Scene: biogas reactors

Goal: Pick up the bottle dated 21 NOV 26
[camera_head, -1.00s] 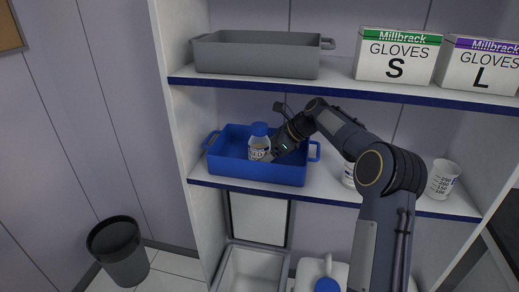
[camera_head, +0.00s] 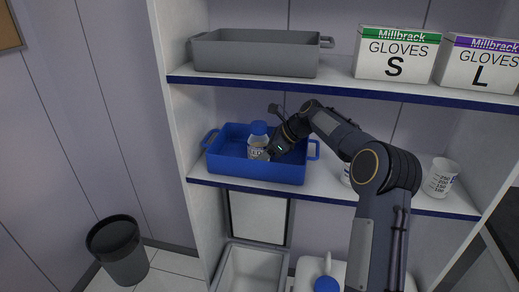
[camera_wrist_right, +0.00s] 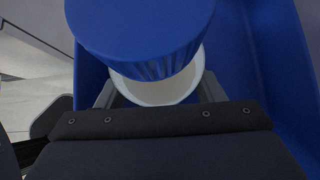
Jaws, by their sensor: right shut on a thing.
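A clear bottle with a blue cap and a white label (camera_head: 257,148) stands upright in the blue tray (camera_head: 250,172) on the middle shelf. The label's date is too small to read in the head view. My right gripper (camera_head: 270,150) reaches in from the right at the bottle and is shut on it. In the right wrist view the blue cap (camera_wrist_right: 140,35) fills the top, with the bottle's pale neck (camera_wrist_right: 160,88) just under it, between the fingers. The wrist camera does not show the label. My left gripper is not in view.
A grey tray (camera_head: 255,55) and glove boxes marked S (camera_head: 395,55) and L (camera_head: 480,65) stand on the shelf above. A white beaker (camera_head: 440,178) stands on the middle shelf at right. A dark bin (camera_head: 118,250) is on the floor at left.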

